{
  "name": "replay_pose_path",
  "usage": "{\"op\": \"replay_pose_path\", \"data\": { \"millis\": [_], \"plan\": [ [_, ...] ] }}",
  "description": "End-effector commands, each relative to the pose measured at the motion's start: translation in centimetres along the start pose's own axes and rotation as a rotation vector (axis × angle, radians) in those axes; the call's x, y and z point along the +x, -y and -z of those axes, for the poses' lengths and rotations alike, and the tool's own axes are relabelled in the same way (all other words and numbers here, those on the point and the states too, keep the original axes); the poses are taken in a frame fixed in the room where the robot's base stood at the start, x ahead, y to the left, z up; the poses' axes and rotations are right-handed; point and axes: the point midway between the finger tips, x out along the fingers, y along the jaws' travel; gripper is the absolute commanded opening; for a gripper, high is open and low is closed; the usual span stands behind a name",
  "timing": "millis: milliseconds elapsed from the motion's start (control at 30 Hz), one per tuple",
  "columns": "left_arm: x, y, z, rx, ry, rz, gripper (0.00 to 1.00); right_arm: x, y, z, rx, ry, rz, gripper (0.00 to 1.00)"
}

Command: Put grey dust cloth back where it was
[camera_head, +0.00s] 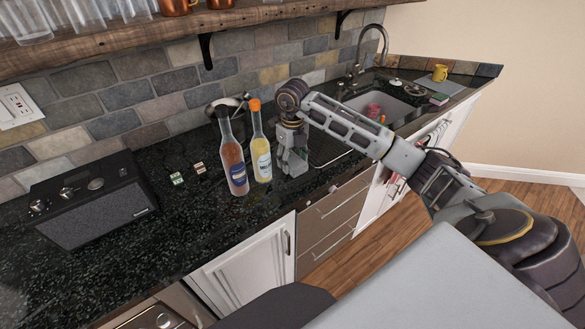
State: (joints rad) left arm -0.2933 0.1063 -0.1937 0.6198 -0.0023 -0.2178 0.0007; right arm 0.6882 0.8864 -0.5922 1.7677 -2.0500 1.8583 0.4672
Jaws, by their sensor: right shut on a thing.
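My right gripper (292,163) reaches down to the black counter, just right of two bottles. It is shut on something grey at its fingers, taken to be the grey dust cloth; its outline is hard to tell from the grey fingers. No other grey cloth shows on the counter. My left gripper is not in view.
A reddish bottle (234,165) and a yellow bottle (262,158) stand close left of my right gripper. A black radio (95,210) is at left, a dark wire rack (328,150) right of the gripper.

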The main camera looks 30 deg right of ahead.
Motion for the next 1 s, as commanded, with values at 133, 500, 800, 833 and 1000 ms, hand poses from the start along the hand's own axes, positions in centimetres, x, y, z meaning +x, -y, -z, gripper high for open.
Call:
{"op": "replay_pose_path", "data": {
  "millis": [133,500,800,833,1000],
  "plan": [
    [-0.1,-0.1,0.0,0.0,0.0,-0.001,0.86,0.6,0.0,0.0,0.0,-0.001,-0.001,0.36],
    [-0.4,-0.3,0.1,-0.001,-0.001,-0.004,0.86,3.7,0.0,0.1,0.0,0.0,0.0,0.36],
    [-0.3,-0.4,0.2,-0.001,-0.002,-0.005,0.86,3.8,0.0,0.0,0.0,0.0,0.0,0.36],
    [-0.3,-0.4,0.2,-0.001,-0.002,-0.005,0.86,3.8,0.0,0.0,0.0,0.0,0.0,0.36],
    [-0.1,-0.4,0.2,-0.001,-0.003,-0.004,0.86,4.0,0.0,0.0,0.0,0.001,0.0,0.61]
  ]
}}
